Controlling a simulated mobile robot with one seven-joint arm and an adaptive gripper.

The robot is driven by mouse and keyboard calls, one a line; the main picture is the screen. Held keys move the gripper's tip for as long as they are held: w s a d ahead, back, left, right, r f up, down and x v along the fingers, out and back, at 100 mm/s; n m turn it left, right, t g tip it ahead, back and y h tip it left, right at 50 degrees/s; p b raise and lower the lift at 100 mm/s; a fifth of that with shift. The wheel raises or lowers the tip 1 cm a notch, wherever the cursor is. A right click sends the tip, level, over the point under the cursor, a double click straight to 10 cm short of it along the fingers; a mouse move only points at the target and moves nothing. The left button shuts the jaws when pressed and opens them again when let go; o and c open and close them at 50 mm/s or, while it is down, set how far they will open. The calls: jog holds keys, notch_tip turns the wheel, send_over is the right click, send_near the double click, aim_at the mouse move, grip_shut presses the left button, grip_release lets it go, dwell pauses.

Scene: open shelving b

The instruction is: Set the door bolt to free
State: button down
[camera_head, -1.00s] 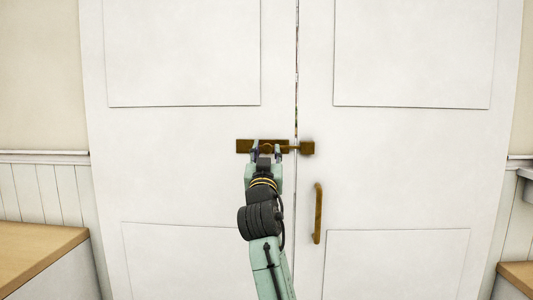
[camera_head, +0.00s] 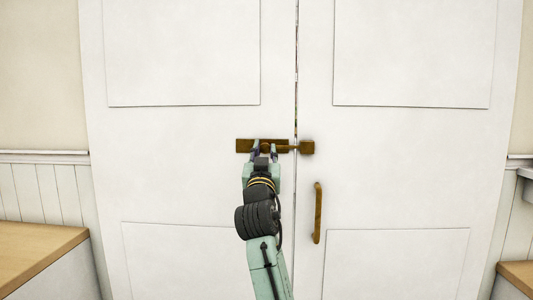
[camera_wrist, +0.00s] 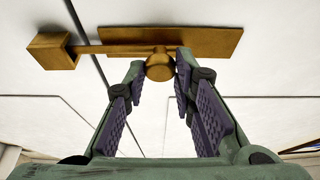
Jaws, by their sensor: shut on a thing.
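The brown door bolt's back plate (camera_head: 243,146) is fixed level on the left door. Its rod (camera_wrist: 108,49) crosses the seam between the doors and reaches the brown keeper block (camera_head: 307,147) on the right door. The keeper (camera_wrist: 52,51) shows at the left in the wrist view. A round knob (camera_wrist: 159,67) stands out from the bolt. My gripper (camera_head: 266,146) is at the bolt, its fingertips on either side of the knob and shut on it. The fingers partly hide the plate in the head view.
A brown vertical pull handle (camera_head: 318,213) is on the right door, below the keeper. Wood-topped counters stand at the lower left (camera_head: 35,252) and lower right (camera_head: 518,273). The space in front of the doors looks clear.

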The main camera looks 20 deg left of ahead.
jog(key=a, duration=0.2)
jog(key=s+a, duration=0.1)
jog(key=a, duration=0.1)
jog(key=shift+s+a, duration=0.15)
jog(key=c, duration=1.4)
grip_release()
jog(key=shift+a, duration=0.15)
jog(key=shift+o, duration=0.3)
jog(key=v, duration=1.2)
